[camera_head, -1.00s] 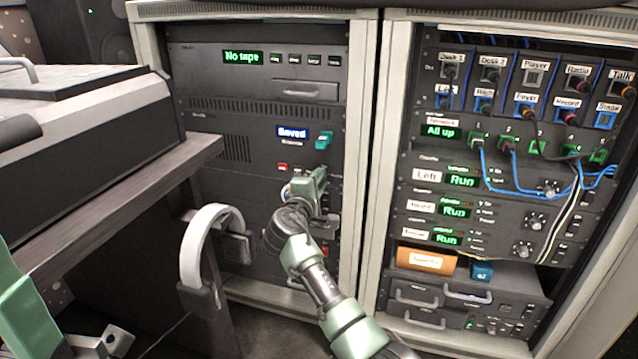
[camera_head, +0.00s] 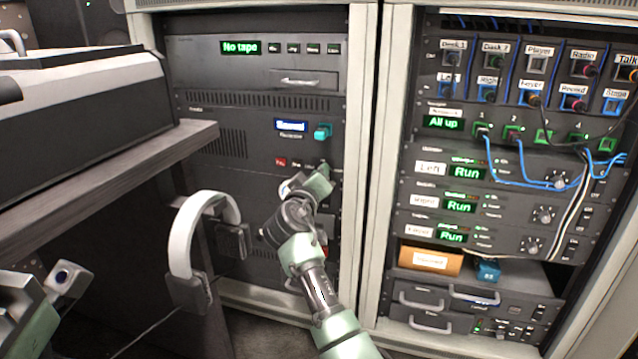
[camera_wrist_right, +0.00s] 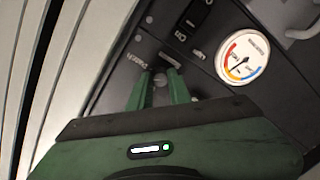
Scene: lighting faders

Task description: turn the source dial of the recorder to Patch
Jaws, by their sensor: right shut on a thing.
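The recorder is the dark rack unit (camera_head: 215,125) in the left cabinet, with a lit display (camera_head: 291,126) and a label under it. My right gripper (camera_head: 324,170) is at the right part of its front panel, below the teal switch, and covers the dial in the head view. In the right wrist view my right gripper (camera_wrist_right: 160,88) is shut on the small source dial (camera_wrist_right: 160,79). A label reading "Patch" (camera_wrist_right: 134,61) lies just left of the dial. Which way the dial points is unclear. My left gripper (camera_head: 45,295) is partly in view at the lower left, away from the racks; its jaws are unclear.
A teal switch (camera_head: 322,132) sits just above my right gripper. A round white gauge (camera_wrist_right: 243,57) is right of the dial in the wrist view. White headphones (camera_head: 190,235) hang by the desk (camera_head: 150,150). The right rack (camera_head: 480,150) carries patch cables.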

